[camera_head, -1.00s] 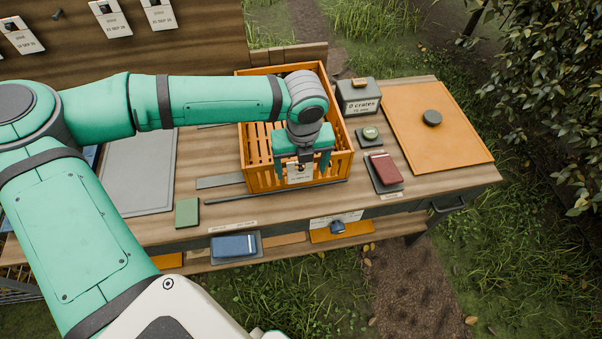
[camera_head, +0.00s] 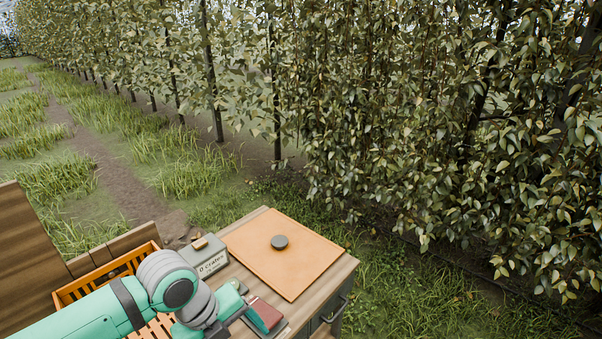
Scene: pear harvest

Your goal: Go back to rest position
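My arm reaches in from the bottom left, with its teal and grey wrist over the right side of the orange slatted crate (camera_head: 72,292). My gripper (camera_head: 242,312) is at the bottom of the picture, just right of the crate and close to the dark red book-like item (camera_head: 266,312). Its fingers are partly hidden by the wrist and the picture edge, so I cannot tell how far apart they are. The part of the crate's inside that shows looks empty; the rest is hidden by my arm.
A grey box labelled "0 crates" (camera_head: 211,264) stands beside the crate. An orange board (camera_head: 300,262) with a dark round knob (camera_head: 280,242) lies on the wooden bench (camera_head: 338,278). Dense leafy trees (camera_head: 430,120) stand behind, with a dirt path (camera_head: 105,170) and grass at left.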

